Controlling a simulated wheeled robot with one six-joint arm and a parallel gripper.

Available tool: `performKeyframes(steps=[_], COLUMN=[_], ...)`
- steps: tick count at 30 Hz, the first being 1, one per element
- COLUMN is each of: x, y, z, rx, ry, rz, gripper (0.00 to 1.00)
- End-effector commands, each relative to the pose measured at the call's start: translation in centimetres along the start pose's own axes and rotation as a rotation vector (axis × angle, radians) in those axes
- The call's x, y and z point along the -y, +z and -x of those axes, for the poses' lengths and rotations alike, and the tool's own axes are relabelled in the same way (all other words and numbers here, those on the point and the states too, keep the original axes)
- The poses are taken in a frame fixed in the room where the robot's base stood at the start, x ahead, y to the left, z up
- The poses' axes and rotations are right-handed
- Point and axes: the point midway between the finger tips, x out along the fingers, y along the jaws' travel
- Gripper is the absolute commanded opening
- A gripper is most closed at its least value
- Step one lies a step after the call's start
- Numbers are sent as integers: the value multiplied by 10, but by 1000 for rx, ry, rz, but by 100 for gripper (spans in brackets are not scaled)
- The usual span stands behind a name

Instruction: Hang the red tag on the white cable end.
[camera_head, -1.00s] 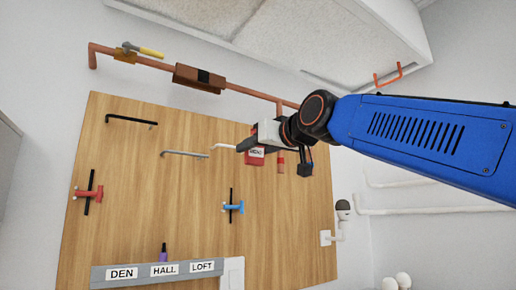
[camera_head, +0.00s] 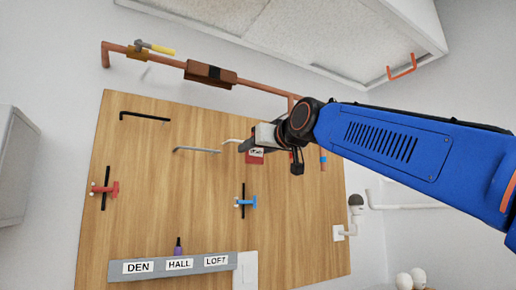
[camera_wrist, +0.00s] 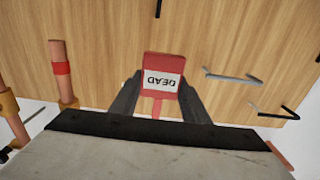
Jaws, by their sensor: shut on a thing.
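The red tag (camera_wrist: 162,66) has a white label with dark letters, upside down in the wrist view. My gripper (camera_wrist: 157,88) is shut on its narrow end, one dark finger on each side. In the head view the tag (camera_head: 255,157) shows just below my gripper (camera_head: 246,146), in front of the wooden board. The white cable end (camera_head: 231,141) sticks out from the board just left of the fingertips; its right part is hidden behind them. Whether the tag touches it I cannot tell. In the wrist view it is mostly hidden behind the tag and fingers.
A grey cable end (camera_head: 197,150) and a black one (camera_head: 145,118) stick out further left. A copper pipe (camera_head: 262,86) runs above the board. Red (camera_head: 105,189) and blue (camera_head: 245,202) valves sit lower. A labelled grey strip (camera_head: 172,267) is at the bottom.

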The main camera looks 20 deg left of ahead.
Motion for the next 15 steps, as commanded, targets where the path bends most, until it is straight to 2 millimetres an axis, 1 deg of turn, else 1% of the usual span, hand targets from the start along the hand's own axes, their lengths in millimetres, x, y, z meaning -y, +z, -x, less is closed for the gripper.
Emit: performKeyframes(steps=[15], x=[0], y=[0], z=[-34], rx=[-1], ry=[0], rz=[0], gripper=[16])
